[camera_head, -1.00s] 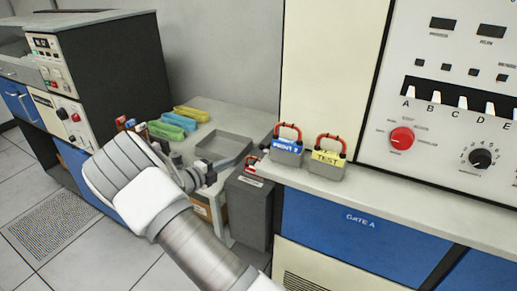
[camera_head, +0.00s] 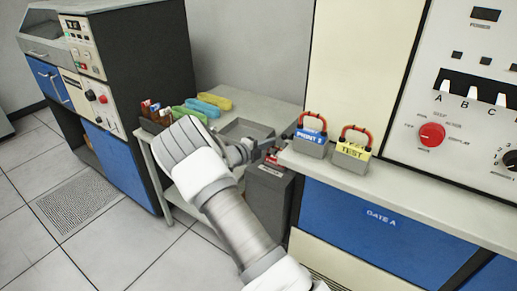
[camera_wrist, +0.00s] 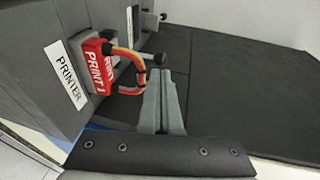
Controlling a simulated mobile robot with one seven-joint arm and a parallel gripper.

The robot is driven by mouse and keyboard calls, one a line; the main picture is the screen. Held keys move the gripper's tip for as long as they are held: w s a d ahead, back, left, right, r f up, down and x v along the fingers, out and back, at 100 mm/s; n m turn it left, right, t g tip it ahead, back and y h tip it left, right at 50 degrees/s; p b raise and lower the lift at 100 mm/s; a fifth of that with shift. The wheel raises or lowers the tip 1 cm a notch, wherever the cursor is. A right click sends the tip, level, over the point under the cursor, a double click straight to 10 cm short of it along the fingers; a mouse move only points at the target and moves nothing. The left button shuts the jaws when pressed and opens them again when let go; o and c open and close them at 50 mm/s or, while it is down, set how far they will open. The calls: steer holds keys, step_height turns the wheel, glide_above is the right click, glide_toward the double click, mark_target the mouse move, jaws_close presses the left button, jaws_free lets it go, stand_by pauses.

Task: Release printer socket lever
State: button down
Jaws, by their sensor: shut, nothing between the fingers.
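The dark grey printer socket box (camera_head: 268,196) stands at the right end of the low table, beside the counter. In the wrist view its side (camera_wrist: 35,85) carries a white PRINTER label. A red PRINT 1 plug (camera_wrist: 97,68) with a red and yellow cable loop sits at the box. A short bar with a dark round knob (camera_wrist: 158,58) sticks out just beyond the loop; it may be the lever. My gripper (camera_wrist: 166,75) is shut and empty, its tips close to the knob and loop; contact cannot be told. In the head view my gripper (camera_head: 264,149) is above the box.
A blue PRINT 2 plug (camera_head: 311,142) and a yellow TEST plug (camera_head: 351,151) stand on the counter edge just right. A grey tray (camera_head: 240,130) and coloured card bundles (camera_head: 208,102) lie on the low table. The floor at left is clear.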

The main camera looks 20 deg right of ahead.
steer(key=shift+x, duration=2.15)
steer(key=shift+r, duration=0.1)
